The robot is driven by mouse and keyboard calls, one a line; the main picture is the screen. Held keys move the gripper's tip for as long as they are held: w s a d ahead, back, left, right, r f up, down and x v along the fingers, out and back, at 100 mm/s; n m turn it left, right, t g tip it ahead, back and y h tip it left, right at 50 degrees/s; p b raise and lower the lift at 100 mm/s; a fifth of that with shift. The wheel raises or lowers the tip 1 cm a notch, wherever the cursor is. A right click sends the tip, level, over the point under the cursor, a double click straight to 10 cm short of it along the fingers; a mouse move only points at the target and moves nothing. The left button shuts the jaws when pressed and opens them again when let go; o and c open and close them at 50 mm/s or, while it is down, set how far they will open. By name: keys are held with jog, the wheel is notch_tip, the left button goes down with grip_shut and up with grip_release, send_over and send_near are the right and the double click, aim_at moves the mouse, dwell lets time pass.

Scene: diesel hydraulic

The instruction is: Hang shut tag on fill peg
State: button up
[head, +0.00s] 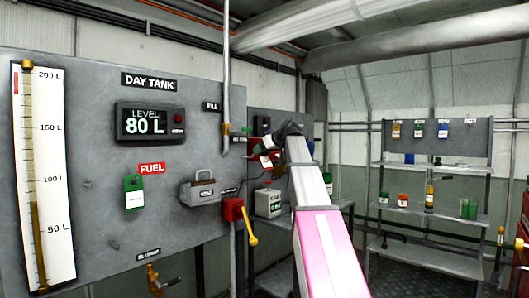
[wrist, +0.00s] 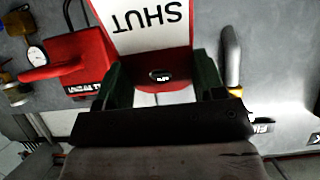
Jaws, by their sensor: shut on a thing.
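My gripper (wrist: 162,85) is shut on the shut tag (wrist: 150,25), a red tag with a white face reading SHUT, upside down in the wrist view. The dark green fingers grip its red end, around a small dark slot. In the head view the tag (head: 266,160) is small and red and white, held by my gripper (head: 268,146) to the right of the panel's FILL label (head: 212,106). I cannot make out the fill peg in either view.
The grey day tank panel (head: 75,120) carries a level display (head: 150,123) reading 80 L and a hanging green tag (head: 134,192). A vertical pipe (head: 227,80) stands near my gripper. A red box with a yellow lever (head: 248,225) sits below. Shelves (head: 430,170) stand at right.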

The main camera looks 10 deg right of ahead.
aim_at(252, 156)
jog(key=shift+x, duration=3.25)
jog(key=shift+w+a+f+t+y, duration=0.4)
jog(key=shift+t+y, duration=0.3)
jog(key=shift+t, duration=0.2)
jog(key=shift+w+a+f+t+y, duration=0.1)
jog(key=shift+w+a+t+y, duration=0.25)
jog(key=shift+t+y, duration=0.3)
jog(key=shift+w+a+f+t+y, duration=0.1)
jog(key=shift+w+t+y, duration=0.35)
jog(key=shift+t, duration=0.4)
jog(key=o, duration=0.9)
jog(key=shift+s, duration=0.1)
